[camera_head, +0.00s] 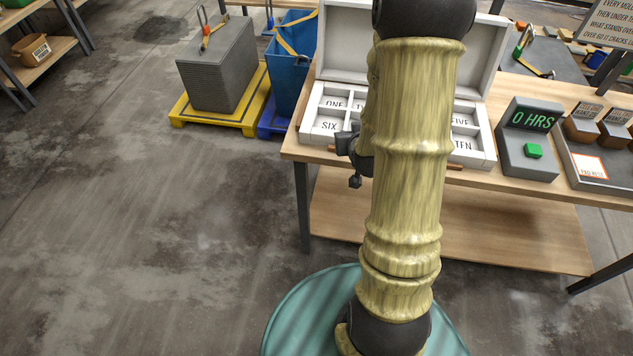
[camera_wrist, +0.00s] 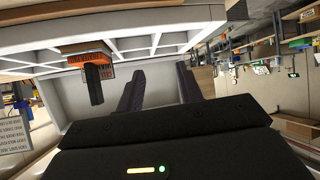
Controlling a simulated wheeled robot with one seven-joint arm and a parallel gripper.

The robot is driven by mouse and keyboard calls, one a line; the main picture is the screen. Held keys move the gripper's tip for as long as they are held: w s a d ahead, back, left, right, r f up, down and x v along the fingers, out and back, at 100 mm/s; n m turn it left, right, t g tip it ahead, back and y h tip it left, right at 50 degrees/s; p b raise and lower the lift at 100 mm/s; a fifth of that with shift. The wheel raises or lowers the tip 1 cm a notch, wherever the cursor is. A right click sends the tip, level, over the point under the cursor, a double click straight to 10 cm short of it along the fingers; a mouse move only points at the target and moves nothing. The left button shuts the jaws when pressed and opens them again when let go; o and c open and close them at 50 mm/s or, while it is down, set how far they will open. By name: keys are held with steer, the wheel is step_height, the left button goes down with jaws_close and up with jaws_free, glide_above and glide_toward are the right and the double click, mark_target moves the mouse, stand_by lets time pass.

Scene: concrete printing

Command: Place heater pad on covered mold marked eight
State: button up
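The white box (camera_head: 483,138) stands on the wooden table with its lid raised. Compartment labels ONE, SIX, FIVE and TEN are readable; my arm hides its middle, and marker eight cannot be seen. In the wrist view, an orange piece with a dark upright block (camera_wrist: 96,86), seemingly the heater pad, sits at the box's compartment grid (camera_wrist: 150,42). The mold and marking under it cannot be made out. My gripper (camera_wrist: 160,82) has its two dark fingers apart, with nothing visible between them. The orange piece is outside them, to the left. In the head view my gripper is mostly hidden behind my arm.
Right of the box are a timer (camera_head: 529,138) reading 0 HRS with a green button, and a grey tray (camera_head: 606,182) with brown labelled molds and a PAD NEST card. A blue bin (camera_head: 290,75) and yellow pallet (camera_head: 240,120) stand left. Floor at front left is clear.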

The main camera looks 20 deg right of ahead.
steer(key=s+a+r+n+g+y, duration=0.1)
steer(key=s+a+r+g, duration=0.1)
steer(key=s+a+g, duration=0.2)
steer(key=s+a+r+n+g+y, duration=0.2)
steer(key=s+a+r+g, duration=0.1)
steer(key=s+a, duration=0.7)
steer(key=shift+a+g, duration=0.6)
steer(key=shift+a, duration=0.1)
